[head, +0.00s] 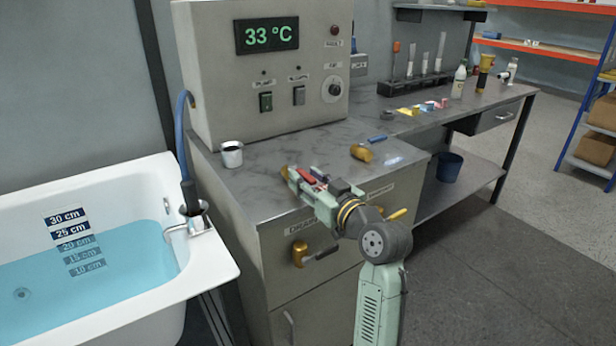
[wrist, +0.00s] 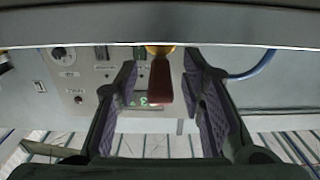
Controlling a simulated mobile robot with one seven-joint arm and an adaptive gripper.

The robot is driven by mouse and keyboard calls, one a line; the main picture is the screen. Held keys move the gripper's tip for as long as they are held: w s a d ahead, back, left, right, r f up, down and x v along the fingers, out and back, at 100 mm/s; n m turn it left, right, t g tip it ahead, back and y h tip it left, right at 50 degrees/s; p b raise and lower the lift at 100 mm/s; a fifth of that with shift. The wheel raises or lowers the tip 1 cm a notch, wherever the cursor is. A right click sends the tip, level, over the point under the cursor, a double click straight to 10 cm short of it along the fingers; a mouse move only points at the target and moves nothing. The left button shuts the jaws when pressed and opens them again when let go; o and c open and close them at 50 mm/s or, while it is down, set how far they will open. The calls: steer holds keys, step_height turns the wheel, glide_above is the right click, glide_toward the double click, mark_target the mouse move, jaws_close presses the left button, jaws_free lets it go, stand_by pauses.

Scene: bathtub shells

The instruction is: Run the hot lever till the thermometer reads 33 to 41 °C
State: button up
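The thermometer display (head: 267,35) on the grey control box reads 33 °C in green. A red lever (head: 306,176) stands at the front of the metal counter, partly hidden by my gripper (head: 300,184). In the wrist view the red lever (wrist: 160,80) points between the two fingers of my gripper (wrist: 162,110), with a gap on each side. My gripper is open and around the lever, not visibly touching it. A blue lever on a brass valve (head: 362,153) stands farther right. Lever labels are too small to read.
The bathtub (head: 215,262) at left holds blue water just below the 25 cm mark. Below, a brass valve with a dark handle (head: 300,253) juts from the cabinet front. A blue bucket (head: 447,169) sits on the lower shelf.

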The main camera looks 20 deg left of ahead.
jaws_close()
stand_by(0.4)
stand_by(0.4)
